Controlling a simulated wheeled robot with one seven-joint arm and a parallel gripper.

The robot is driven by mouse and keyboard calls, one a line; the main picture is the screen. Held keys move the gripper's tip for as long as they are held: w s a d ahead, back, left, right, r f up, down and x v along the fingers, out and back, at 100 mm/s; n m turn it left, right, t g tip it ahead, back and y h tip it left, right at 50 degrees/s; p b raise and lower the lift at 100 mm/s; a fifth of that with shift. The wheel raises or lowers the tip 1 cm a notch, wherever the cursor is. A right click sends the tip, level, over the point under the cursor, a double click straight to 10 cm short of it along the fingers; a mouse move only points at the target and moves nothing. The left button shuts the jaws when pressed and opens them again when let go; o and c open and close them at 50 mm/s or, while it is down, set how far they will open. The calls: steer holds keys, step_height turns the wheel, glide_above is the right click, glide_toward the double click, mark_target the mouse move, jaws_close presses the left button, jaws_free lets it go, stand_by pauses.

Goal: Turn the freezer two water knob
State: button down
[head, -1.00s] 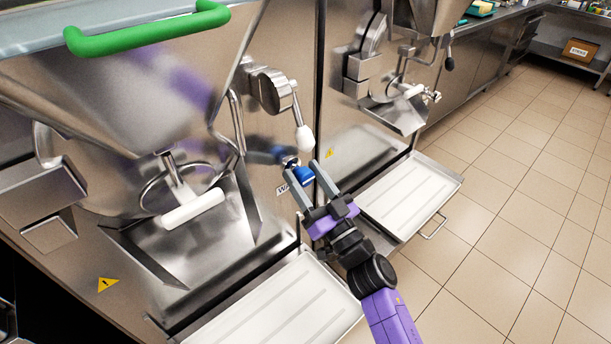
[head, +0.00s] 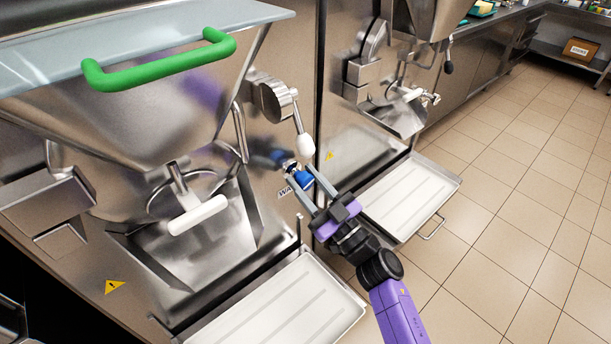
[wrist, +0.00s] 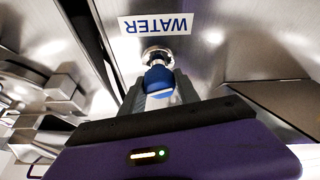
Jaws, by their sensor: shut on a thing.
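The blue water knob (head: 303,180) sits on a metal stem on the front panel of the nearer freezer (head: 285,215), beside a partly hidden WATER label. In the wrist view the knob (wrist: 160,82) stands out from its round metal fitting, by the WATER label (wrist: 156,25), which appears upside down. My gripper (head: 305,184) is shut on the knob, with one finger on each side. The fingers hide part of the knob's sides.
A white-handled lever (head: 304,143) hangs just above the knob. A white drip tray (head: 280,308) juts out below, and another tray (head: 410,195) juts out from the farther freezer (head: 360,140). The tiled floor on the right is clear.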

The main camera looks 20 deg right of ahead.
steer(key=n+g+y, duration=0.1)
steer(key=n, duration=0.2)
steer(key=n+g+y+p, duration=0.1)
steer(key=n, duration=0.2)
steer(key=shift+n+y, duration=0.4)
steer(key=shift+n+g+y+p, duration=0.4)
steer(key=shift+n+g, duration=0.05)
steer(key=shift+n, duration=0.85)
steer(key=shift+n+g+y+p, duration=0.4)
steer(key=shift+n+g, duration=0.05)
steer(key=shift+n, duration=0.85)
steer(key=c, duration=0.9)
jaws_free()
steer(key=v, duration=0.8)
steer(key=shift+b, duration=0.35)
steer(key=shift+w, duration=0.1)
